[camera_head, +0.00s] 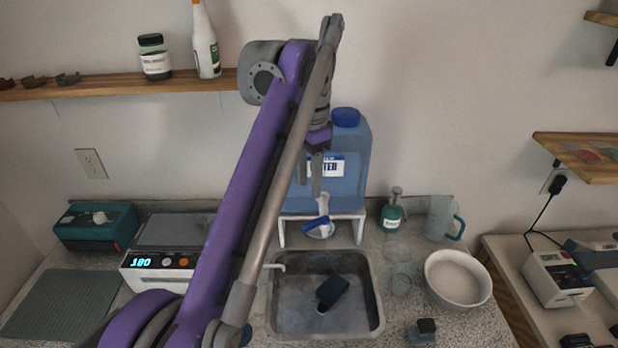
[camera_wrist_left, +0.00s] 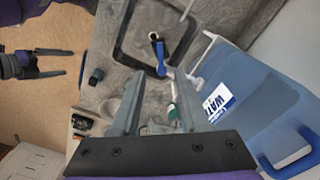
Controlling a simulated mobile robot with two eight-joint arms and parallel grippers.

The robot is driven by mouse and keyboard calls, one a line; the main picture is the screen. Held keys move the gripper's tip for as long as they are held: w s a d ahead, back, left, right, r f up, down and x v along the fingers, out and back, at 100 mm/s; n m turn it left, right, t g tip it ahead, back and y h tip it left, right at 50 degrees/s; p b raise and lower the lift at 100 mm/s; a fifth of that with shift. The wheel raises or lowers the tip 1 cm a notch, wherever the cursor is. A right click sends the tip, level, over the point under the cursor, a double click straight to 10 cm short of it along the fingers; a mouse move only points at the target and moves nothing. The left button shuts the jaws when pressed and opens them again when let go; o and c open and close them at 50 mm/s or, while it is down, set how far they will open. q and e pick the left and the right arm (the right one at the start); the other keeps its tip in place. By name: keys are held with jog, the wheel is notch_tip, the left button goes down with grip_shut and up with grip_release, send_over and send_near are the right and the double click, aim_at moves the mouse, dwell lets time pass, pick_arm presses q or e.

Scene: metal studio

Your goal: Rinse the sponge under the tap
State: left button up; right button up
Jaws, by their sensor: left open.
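A dark block (camera_head: 332,291), which looks like the sponge, lies in the grey sink (camera_head: 376,318). The tap with a blue lever (camera_head: 316,223) juts out from the blue water jug (camera_head: 354,168) above the sink's back edge. The blue lever also shows in the left wrist view (camera_wrist_left: 161,58). My left gripper (camera_head: 312,190) hangs in front of the jug, above the tap. Its two fingers (camera_wrist_left: 155,115) are apart with nothing held between them. My right gripper (camera_wrist_left: 62,62) shows in the left wrist view, its fingers apart and empty, away from the sink.
The jug stands on a white stand (camera_head: 282,232). A soap pump (camera_head: 392,215), a mug (camera_head: 440,218) and a white bowl (camera_head: 458,279) are right of the sink. A small dark-topped object (camera_head: 423,330) sits near the front. A scale (camera_head: 160,262) stands left.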

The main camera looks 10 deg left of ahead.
aim_at(309, 223)
jog(key=shift+r, duration=0.1)
pick_arm(q)
notch_tip(309, 223, down, 10)
jog(key=shift+r+b, duration=0.15)
jog(key=shift+b, duration=1)
jog(key=shift+f, duration=0.6)
pick_arm(e)
jog(key=f, duration=0.1)
jog(key=s+f, duration=0.1)
jog(key=f, duration=0.1)
jog(key=shift+s+f, duration=0.35)
jog(key=shift+f, duration=0.05)
pick_arm(q)
grip_shut()
